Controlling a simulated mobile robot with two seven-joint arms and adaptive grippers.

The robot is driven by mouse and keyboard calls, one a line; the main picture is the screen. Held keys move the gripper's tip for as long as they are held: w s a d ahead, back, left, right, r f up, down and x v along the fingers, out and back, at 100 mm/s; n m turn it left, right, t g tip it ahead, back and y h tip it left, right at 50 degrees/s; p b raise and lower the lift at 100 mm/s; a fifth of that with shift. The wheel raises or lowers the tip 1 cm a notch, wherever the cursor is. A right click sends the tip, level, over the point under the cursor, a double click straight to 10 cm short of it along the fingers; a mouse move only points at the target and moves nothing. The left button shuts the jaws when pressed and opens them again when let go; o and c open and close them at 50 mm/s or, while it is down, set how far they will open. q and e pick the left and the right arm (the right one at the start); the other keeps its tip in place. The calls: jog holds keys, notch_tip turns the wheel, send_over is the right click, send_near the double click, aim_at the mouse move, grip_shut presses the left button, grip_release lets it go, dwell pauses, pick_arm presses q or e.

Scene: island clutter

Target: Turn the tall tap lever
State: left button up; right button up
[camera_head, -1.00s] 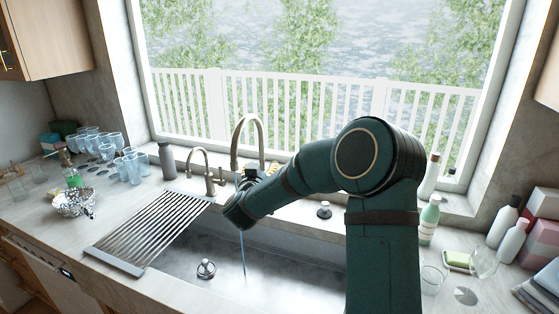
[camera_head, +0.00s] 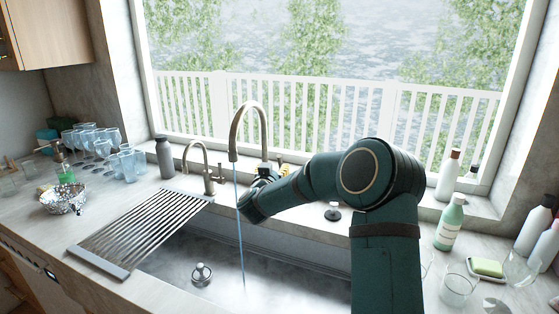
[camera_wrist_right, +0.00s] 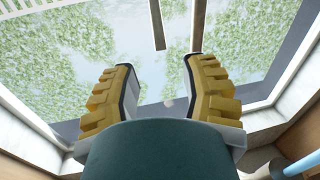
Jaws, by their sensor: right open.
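The tall tap (camera_head: 264,125) is a bronze gooseneck behind the sink. A blue stream of water (camera_head: 240,230) runs from its spout into the sink. Its lever cannot be made out; my right wrist covers the tap's lower part. My right gripper (camera_head: 270,170) is beside the tap base, just right of the stream, mostly hidden by its own wrist. A bronze piece (camera_wrist_right: 272,166) and a blue piece of the stream (camera_wrist_right: 305,164) show at the lower right. My left gripper is out of view.
A shorter tap (camera_head: 207,165) stands left of the tall one. The sink (camera_head: 190,255) has a slatted rack (camera_head: 140,230) over its left side. A grey bottle (camera_head: 165,158) and blue glasses (camera_head: 128,165) stand left; a green bottle (camera_head: 449,222) and soap (camera_head: 487,267) are right.

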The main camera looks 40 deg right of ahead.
aim_at(279, 160)
jog(key=x, duration=0.8)
jog(key=shift+w+d, duration=0.2)
jog(key=shift+d, duration=0.05)
grip_shut()
